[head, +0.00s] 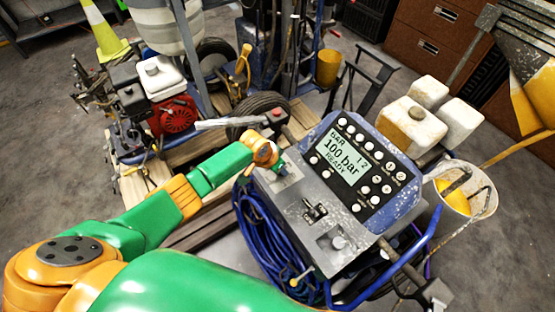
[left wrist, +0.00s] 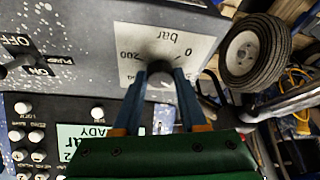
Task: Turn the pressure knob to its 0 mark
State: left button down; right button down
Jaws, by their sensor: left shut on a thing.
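The grey control panel (head: 300,215) slopes below a display (head: 342,160) that reads 100 bar, READY. My left gripper (head: 284,170) is at the panel's upper left, over a light label plate, and hides the pressure knob in the head view. In the left wrist view, my left gripper (left wrist: 158,82) has its two blue fingers shut on the pressure knob (left wrist: 160,80). The scale plate (left wrist: 190,45) around it shows upside down, with 0, 200 and bar readable. The knob's pointer cannot be made out. My right gripper is not in view.
A pump switch (head: 315,210) marked ON and OFF and another pale knob (head: 338,242) sit lower on the panel. Blue hose coils (head: 265,240) hang at its left. A red-and-white engine (head: 170,95) stands behind my left arm. A paint bucket (head: 468,190) hangs at the right.

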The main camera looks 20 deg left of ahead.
pick_arm(q)
jog(key=shift+d+r+n+y+p, duration=0.15)
jog(key=shift+n+p, duration=0.15)
jog(key=shift+n, duration=0.2)
jog(key=shift+r+n+y+p, duration=0.15)
jog(key=shift+n+p, duration=0.1)
jog(key=shift+n, duration=0.25)
jog(key=shift+d+f+n+t+y+p, duration=0.15)
jog(key=shift+n+t+y+p, duration=0.2)
jog(key=shift+n, duration=0.55)
jog(key=shift+f+n+y, duration=0.1)
jog(key=shift+n+y, duration=0.35)
jog(key=shift+n, duration=0.45)
jog(key=shift+d+n+y, duration=0.1)
jog(key=shift+n+y, duration=0.2)
jog(key=shift+n, duration=0.6)
jog(key=n+b, duration=0.1)
jog(key=n+y+b, duration=0.1)
jog(key=n, duration=0.1)
jog(key=shift+w+d+f+n, duration=0.1)
jog(key=shift+w+f+n, duration=0.1)
jog(key=shift+n, duration=0.1)
jog(key=n+g+y+b, duration=0.1)
jog(key=n+b, duration=0.1)
jog(key=b, duration=0.1)
jog(key=shift+n+g, duration=0.25)
jog(key=shift+n, duration=0.05)
jog(key=shift+r+n+y+b, duration=0.15)
jog(key=shift+n+y+b, duration=0.15)
jog(key=shift+n+b, duration=0.35)
